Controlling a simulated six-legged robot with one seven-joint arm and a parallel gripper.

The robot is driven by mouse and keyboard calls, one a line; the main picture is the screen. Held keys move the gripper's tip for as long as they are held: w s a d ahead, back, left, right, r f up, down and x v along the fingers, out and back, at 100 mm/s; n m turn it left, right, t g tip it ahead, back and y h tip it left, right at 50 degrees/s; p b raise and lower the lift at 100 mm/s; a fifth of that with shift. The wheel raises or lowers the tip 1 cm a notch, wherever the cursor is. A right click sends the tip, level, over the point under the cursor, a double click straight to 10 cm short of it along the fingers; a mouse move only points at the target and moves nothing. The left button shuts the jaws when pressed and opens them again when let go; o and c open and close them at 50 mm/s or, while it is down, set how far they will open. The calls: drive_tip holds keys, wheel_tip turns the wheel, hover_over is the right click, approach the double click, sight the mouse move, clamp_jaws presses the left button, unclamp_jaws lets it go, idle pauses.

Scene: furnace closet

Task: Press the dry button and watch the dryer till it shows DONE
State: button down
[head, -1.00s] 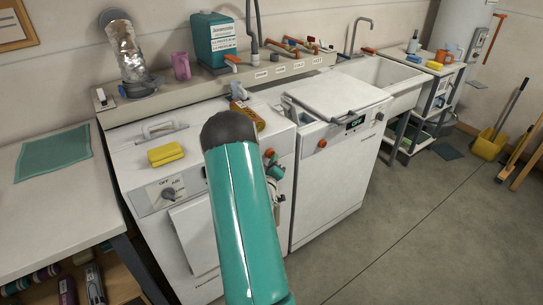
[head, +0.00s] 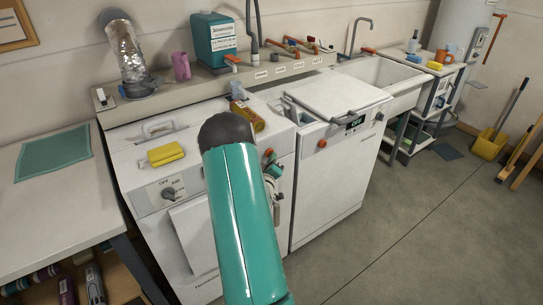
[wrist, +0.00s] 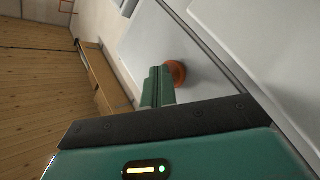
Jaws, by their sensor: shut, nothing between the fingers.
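In the head view the left white machine (head: 197,245), with a silver vent duct behind it, has a dark dial (head: 170,193) and a small label reading OFF. An orange button (head: 269,152) shows at its right front, partly behind my arm. The middle white machine (head: 330,190) has a dark display (head: 355,123) reading OFF and its own orange button (head: 321,143). My gripper (head: 272,167) is mostly hidden by my arm, close to the left machine's button. In the wrist view my shut, empty fingers (wrist: 157,88) are beside an orange button (wrist: 177,73); contact is unclear.
A yellow sponge (head: 166,154) and a yellow-brown box (head: 248,114) lie on top of the left machine. A teal jug (head: 214,40) and a pink mug (head: 181,66) stand on the ledge behind. A sink (head: 375,78) is to the right.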

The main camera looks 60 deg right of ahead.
drive_tip(key=shift+w, duration=0.2)
idle(0.5)
drive_tip(key=shift+s+a, duration=0.3)
drive_tip(key=shift+s, duration=0.25)
drive_tip(key=shift+s+a, duration=0.25)
drive_tip(key=shift+s, duration=0.3)
drive_tip(key=shift+s, duration=0.15)
drive_tip(key=s, duration=0.1)
drive_tip(key=s+a, duration=0.2)
drive_tip(key=s, duration=0.1)
drive_tip(key=shift+s+a, duration=0.1)
idle(0.6)
